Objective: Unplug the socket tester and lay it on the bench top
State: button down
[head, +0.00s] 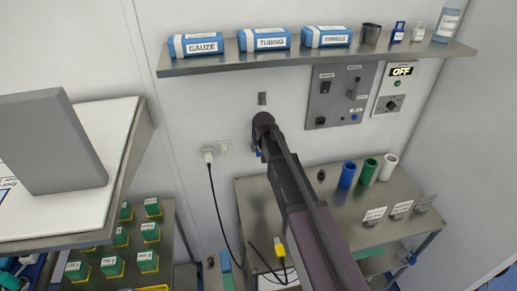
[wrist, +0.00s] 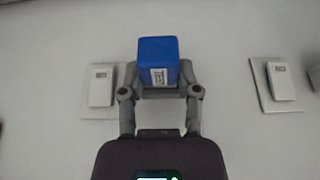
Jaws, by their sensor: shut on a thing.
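The socket tester (wrist: 157,62) is a blue block with a small white label. In the wrist view it sits between the two fingers of my gripper (wrist: 160,86), which is shut on it. My arm covers most of the tester there. Its wall side is hidden, so I cannot tell whether it is still in a socket. The bench top is grey metal.
Blue (head: 347,175), green (head: 368,171) and white (head: 388,167) cylinders stand on the bench's back right, with small label cards in front. A white plug (head: 208,155) with a black cable is in the wall at left. A loaded shelf (head: 310,57) is above.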

jog(key=c, duration=1.1)
grip_release()
grip_shut()
jog(key=shift+r+g+p, duration=0.1)
jog(key=shift+g+p, duration=0.2)
jog(key=shift+s+d, duration=0.25)
jog(key=shift+s, duration=0.6)
jog(key=shift+s+d, duration=0.2)
jog(key=shift+s, duration=0.6)
jog(key=shift+s+d, duration=0.25)
jog(key=shift+s, duration=0.6)
dwell(1.1)
jog(key=shift+r, duration=0.15)
jog(key=p+v, duration=0.7)
jog(key=shift+r+p, duration=0.3)
jog(key=shift+r, duration=0.05)
dwell(0.7)
jog(key=shift+w, duration=0.15)
